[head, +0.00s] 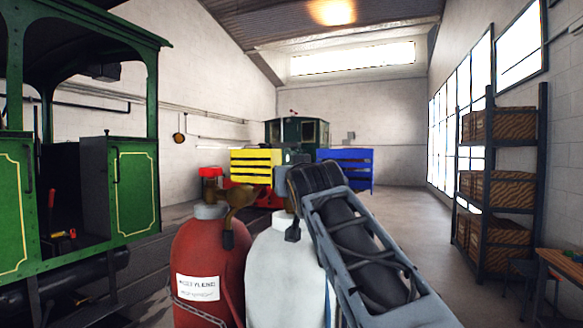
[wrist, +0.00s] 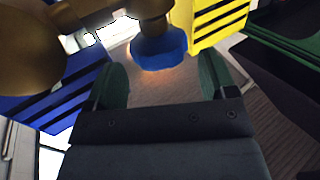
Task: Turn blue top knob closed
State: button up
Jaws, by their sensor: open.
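The blue knob (wrist: 158,50) shows at the top middle of the wrist view, on a brass valve fitting (wrist: 120,10). My gripper (wrist: 162,72) is open, with one dark green finger pad to the left of the knob and one to the right. The knob appears just beyond or at the fingertips, in the gap between them; I cannot tell whether either pad touches it. In the head view my arm stands in front of the top of the white cylinder (head: 276,270), and the blue knob is hidden there.
A red cylinder (head: 208,255) with a red knob (head: 210,172) and a brass gauge stands left of the white one. A green steam tram (head: 135,185) is at left. A crate shelf (head: 497,195) and table (head: 560,262) are at right.

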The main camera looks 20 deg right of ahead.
jog(key=shift+p+x, duration=0.8)
jog(key=shift+x, duration=1.7)
jog(key=shift+c, duration=0.3)
jog(key=c, duration=0.6)
jog(key=shift+f+h+b, duration=0.2)
jog(key=shift+h+b, duration=0.1)
jog(key=shift+b, duration=0.45)
